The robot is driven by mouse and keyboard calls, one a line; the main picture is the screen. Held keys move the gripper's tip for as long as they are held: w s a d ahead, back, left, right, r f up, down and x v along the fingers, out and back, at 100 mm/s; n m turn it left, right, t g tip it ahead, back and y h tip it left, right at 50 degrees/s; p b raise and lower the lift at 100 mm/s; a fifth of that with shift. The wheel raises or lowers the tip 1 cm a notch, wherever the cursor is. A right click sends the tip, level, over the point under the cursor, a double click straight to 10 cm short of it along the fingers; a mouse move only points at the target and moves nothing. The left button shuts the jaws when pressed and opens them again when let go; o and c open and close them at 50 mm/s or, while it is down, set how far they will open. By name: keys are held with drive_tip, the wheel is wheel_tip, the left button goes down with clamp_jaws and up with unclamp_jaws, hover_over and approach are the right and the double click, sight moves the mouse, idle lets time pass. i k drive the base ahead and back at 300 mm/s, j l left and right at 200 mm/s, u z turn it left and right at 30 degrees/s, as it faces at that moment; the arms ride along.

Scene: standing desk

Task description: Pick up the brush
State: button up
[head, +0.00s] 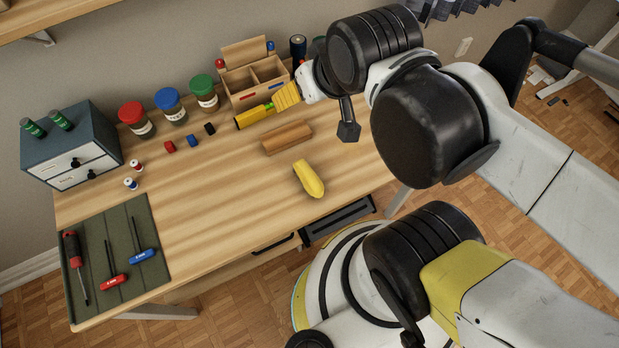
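A brown wooden block-shaped piece (287,138) lies on the desk right of centre; it may be the brush, but no bristles show, so I cannot tell for sure. My gripper (289,97) is at the far side of the desk, near the wooden organizer. Its ridged yellow end shows, partly in front of the organizer and close to a yellow tool with a green part (254,116).
A wooden organizer (238,82) and three lidded jars (171,104) stand along the back. A yellow curved object (308,178) lies near the front edge. A drawer box (70,146) and a green tool mat (90,231) are at left. The desk (215,205) is clear in the middle.

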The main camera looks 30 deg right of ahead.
sight(313, 184)
drive_tip(key=k+u, duration=0.35)
drive_tip(key=k+j+u, duration=0.15)
drive_tip(key=u, duration=0.2)
drive_tip(key=k+j+u, duration=0.15)
drive_tip(key=u, duration=0.2)
drive_tip(key=k, duration=0.05)
